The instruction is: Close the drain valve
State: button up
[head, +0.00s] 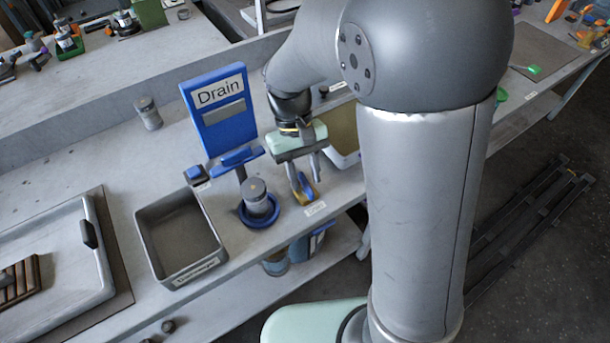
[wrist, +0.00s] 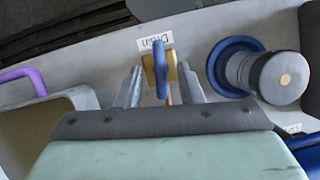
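The drain valve has a blue handle (head: 305,184) on a brass-coloured body near the bench's front edge, beside a small "Drain" label (head: 315,209). In the wrist view the blue handle (wrist: 160,69) stands upright in the picture against the brass body (wrist: 173,66), with the label (wrist: 154,42) just beyond. My gripper (head: 305,182) points down over the valve. In the wrist view my gripper (wrist: 162,78) is open, one finger on each side of the handle, with gaps showing. Whether the fingertips touch the brass body cannot be told.
A grey cylinder in a blue ring (head: 259,221) stands left of the valve, close to my gripper. A blue "Drain" sign (head: 220,120) rises behind it. A grey bin (head: 180,275) lies further left. A beige tub (head: 345,158) is close on the right.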

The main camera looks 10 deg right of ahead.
jog(key=shift+s+f, duration=0.2)
jog(key=shift+f, duration=0.25)
grip_shut()
